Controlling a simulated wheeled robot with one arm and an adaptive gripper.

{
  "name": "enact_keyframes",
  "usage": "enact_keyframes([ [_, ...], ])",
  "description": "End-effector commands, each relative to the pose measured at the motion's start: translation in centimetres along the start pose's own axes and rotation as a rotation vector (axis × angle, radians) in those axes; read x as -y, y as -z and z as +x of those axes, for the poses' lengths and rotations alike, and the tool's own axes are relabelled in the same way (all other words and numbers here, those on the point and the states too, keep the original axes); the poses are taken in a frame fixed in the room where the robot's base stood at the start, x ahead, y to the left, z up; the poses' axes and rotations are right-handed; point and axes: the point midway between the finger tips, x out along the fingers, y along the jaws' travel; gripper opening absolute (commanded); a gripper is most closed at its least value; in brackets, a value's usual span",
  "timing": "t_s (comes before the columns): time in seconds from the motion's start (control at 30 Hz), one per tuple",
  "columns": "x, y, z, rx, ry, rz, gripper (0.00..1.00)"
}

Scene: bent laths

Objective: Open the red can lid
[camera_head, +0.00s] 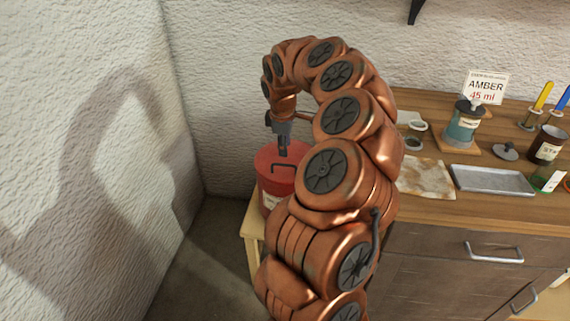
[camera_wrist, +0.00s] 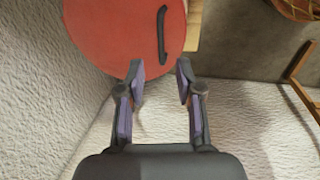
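The red can (camera_head: 271,192) stands on a small light wooden stand in the corner by the wall, partly hidden by my arm. Its red lid (camera_head: 267,163) is on top and looks closed, with a dark bar handle (camera_head: 284,166). In the wrist view the round lid (camera_wrist: 110,30) fills the upper left, and the handle (camera_wrist: 162,35) lies near its right side. My gripper (camera_head: 283,151) points down above the lid close to the handle. In the wrist view its two fingers (camera_wrist: 160,72) are apart with nothing between them, and the handle lies just beyond the fingertips.
The light wooden stand (camera_head: 248,222) holds the can beside a wooden counter. On the counter are a teal jar (camera_head: 463,128), a metal tray (camera_head: 493,180), a stained cloth (camera_head: 426,178), a dark cup (camera_head: 546,145) and an AMBER sign (camera_head: 486,86). The textured wall is close behind the can.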

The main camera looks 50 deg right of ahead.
Motion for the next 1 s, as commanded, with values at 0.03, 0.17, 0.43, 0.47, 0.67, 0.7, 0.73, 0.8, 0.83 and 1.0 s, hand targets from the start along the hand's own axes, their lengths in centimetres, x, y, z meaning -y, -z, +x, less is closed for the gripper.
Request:
enact_keyframes([
  [0.03,0.0,-0.1,0.5,0.002,0.002,-0.001,0.35],
  [0.17,0.2,0.0,2.1,0.000,0.005,-0.002,0.35],
  [0.43,0.2,0.1,5.9,0.000,0.006,-0.002,0.35],
  [0.47,0.2,0.1,6.2,0.000,0.006,-0.002,0.35],
  [0.67,0.1,0.1,7.2,-0.003,0.000,-0.002,0.35],
  [0.7,0.1,0.2,7.3,-0.003,0.000,-0.002,0.35],
  [0.73,0.1,0.2,7.3,-0.003,0.000,-0.001,0.35],
  [0.8,0.1,0.2,7.3,-0.003,0.000,-0.001,0.35],
  [0.83,0.1,0.2,7.3,-0.003,0.000,-0.001,0.35],
  [1.0,0.1,0.2,7.3,-0.002,0.001,-0.001,0.28],
])
